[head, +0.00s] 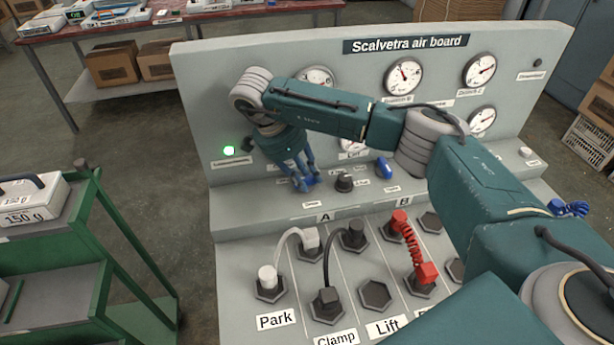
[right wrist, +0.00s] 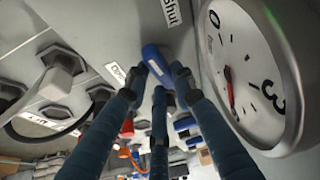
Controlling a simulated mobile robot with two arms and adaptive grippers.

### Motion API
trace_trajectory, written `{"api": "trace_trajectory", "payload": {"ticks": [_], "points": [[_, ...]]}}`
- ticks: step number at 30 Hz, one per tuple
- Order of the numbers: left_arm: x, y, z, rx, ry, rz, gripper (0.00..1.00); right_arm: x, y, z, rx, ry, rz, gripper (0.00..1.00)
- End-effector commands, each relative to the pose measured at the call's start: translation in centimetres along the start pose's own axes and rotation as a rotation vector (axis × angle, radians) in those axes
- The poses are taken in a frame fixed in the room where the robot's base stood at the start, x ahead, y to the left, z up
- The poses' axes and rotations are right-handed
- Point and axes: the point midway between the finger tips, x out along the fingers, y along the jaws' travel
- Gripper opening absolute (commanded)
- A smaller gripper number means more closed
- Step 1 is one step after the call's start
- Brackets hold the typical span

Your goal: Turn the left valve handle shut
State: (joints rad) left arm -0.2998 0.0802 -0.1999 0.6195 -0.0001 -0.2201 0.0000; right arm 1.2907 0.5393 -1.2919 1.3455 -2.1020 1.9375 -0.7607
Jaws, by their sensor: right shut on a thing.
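The left valve handle (head: 312,181) is blue and sits on the sloped ledge of the grey air board (head: 200,100), mostly hidden by my fingers. My right gripper (head: 303,184) reaches down onto it from above and is shut on it. In the right wrist view the blue handle (right wrist: 154,62) lies between my fingertips (right wrist: 155,85). A "Shut" label (right wrist: 171,11) is above it, and a partly covered label (right wrist: 115,72) is to its left. A second blue handle (head: 384,168) stands to the right, clear of the gripper. My left gripper is not in view.
A black knob (head: 344,183) stands between the two blue handles. Hose sockets with a white hose (head: 291,243), a black hose (head: 327,262) and a red coiled hose (head: 413,246) are in front. A green lamp (head: 229,151) is lit. A green cart (head: 95,250) stands left.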

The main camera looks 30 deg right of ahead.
Motion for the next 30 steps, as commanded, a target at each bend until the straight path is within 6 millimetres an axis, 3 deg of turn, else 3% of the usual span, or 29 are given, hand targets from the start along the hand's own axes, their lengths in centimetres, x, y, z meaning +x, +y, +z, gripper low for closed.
{"api": "trace_trajectory", "payload": {"ticks": [17,18,20,30], "points": [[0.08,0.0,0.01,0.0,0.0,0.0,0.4,-0.11,-0.1,-0.02,0.03,-0.001,0.009,0.0],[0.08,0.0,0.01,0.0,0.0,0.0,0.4,-0.11,-0.1,-0.02,0.03,-0.001,0.009,0.3],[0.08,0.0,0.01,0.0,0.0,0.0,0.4,-0.11,-0.09,-0.02,0.03,-0.001,0.009,0.42],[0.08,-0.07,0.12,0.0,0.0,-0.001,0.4,-0.07,-0.09,-0.01,0.029,-0.001,0.009,0.44]]}}
